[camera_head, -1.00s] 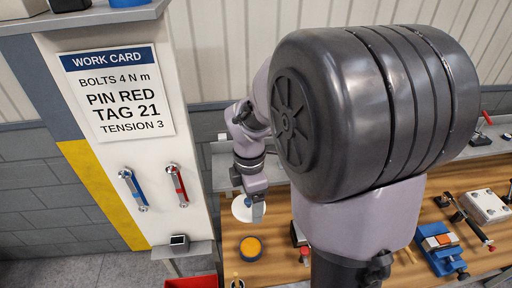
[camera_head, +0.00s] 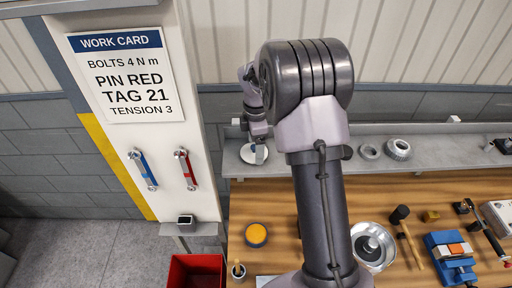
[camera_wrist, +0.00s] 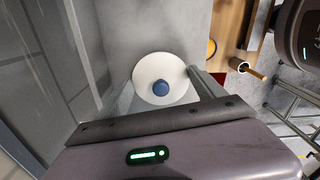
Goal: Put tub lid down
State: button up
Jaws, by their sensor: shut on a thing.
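The tub lid (camera_head: 250,157) is a white disc at the left end of the grey shelf behind the bench. In the wrist view the lid (camera_wrist: 148,68) shows its round blue knob between the finger ends. My gripper (camera_head: 261,153) points down and is shut on the lid. In the wrist view my gripper (camera_wrist: 165,88) shows one finger clearly at the right of the knob. I cannot tell whether the lid touches the shelf. A round dark tub (camera_head: 256,235) with an orange top stands on the bench's left part.
The grey shelf (camera_head: 320,160) carries grey rings (camera_head: 398,149) farther right. On the wooden bench stand a metal round housing (camera_head: 372,246), a mallet (camera_head: 405,225) and a blue vise (camera_head: 449,258). A cup with a brush (camera_head: 238,271) is at front left. A red bin (camera_head: 196,272) stands left of the bench.

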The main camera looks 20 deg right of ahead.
jog(key=shift+w+d+f, duration=0.1)
jog(key=shift+f, duration=0.45)
